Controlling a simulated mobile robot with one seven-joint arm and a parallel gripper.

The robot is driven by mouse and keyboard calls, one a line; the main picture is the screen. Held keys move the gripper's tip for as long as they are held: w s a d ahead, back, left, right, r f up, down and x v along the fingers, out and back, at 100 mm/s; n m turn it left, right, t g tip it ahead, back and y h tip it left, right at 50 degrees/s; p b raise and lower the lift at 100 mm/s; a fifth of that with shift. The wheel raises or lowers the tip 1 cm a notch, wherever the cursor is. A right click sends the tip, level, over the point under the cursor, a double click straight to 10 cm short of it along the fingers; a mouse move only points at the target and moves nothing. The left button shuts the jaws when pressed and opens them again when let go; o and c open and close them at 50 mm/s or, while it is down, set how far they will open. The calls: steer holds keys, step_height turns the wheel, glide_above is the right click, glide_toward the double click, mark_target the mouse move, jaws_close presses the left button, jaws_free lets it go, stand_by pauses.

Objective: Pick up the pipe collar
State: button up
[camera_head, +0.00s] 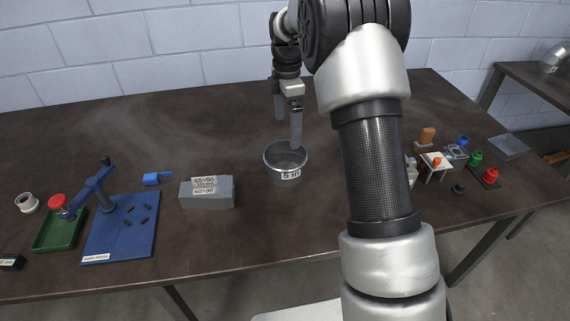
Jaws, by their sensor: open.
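The pipe collar appears to be the round, open-topped metal ring labelled "5 in" (287,176), standing upright on the dark table in the middle of the head view. My gripper (288,133) is open with its fingers pointing down, at the collar's far side. The nearer finger's tip overlaps the collar's far rim in the picture; I cannot tell whether it touches or reaches inside. Nothing is between the fingers that I can see.
A grey labelled block (208,199) lies left of the collar. Farther left are a blue press stand (118,235), a green tray (50,238) and a white ring (27,203). Several small coloured parts sit at the right, partly behind my arm. The table's back left is clear.

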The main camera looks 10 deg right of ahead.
glide_toward(285, 154)
steer(key=s+f, duration=0.5)
steer(key=shift+a+f, duration=0.25)
steer(key=shift+a, duration=0.15)
steer(key=shift+r, duration=0.1)
steer(key=c, duration=0.8)
